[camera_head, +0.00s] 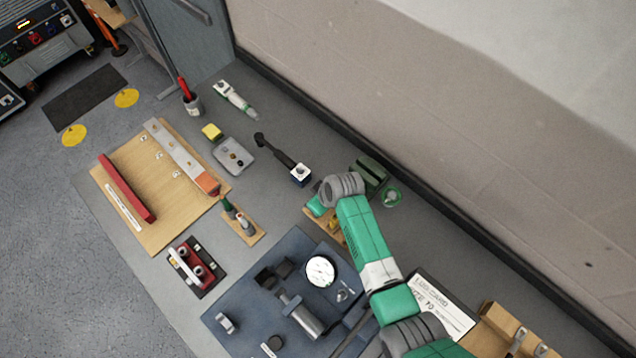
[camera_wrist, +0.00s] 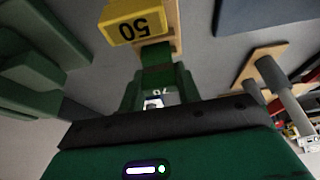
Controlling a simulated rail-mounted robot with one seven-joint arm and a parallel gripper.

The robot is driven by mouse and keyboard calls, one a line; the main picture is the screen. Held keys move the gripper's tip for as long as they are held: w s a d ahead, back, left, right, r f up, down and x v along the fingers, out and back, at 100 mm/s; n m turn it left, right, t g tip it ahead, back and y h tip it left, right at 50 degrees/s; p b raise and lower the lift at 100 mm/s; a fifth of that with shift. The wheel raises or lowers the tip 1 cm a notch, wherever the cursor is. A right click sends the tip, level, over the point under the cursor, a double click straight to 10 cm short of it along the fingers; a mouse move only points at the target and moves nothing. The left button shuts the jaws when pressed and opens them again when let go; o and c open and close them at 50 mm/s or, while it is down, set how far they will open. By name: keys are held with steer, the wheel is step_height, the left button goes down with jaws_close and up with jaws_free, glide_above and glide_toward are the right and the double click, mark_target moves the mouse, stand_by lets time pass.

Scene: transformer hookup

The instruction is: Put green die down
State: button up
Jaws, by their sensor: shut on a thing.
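My gripper (camera_wrist: 158,88) is shut on a dark green block, the green die (camera_wrist: 156,60), which shows between its fingers in the wrist view. The die is over or against the wooden rack (camera_wrist: 170,16); I cannot tell whether it touches. A yellow die (camera_wrist: 133,22) marked 50 sits at the rack beside the green die. In the head view my arm hides most of my gripper and the green die.
A black-handled tool (camera_head: 282,157) lies to the upper left. The blue mat (camera_head: 243,310) with metal fixtures is below.

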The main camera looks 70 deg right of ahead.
steer(key=shift+f, duration=0.2)
steer(key=o, duration=1.1)
steer(key=v, duration=1.2)
steer(key=shift+r+p, duration=0.2)
steer(key=shift+p, duration=0.25)
steer(key=shift+w, duration=0.1)
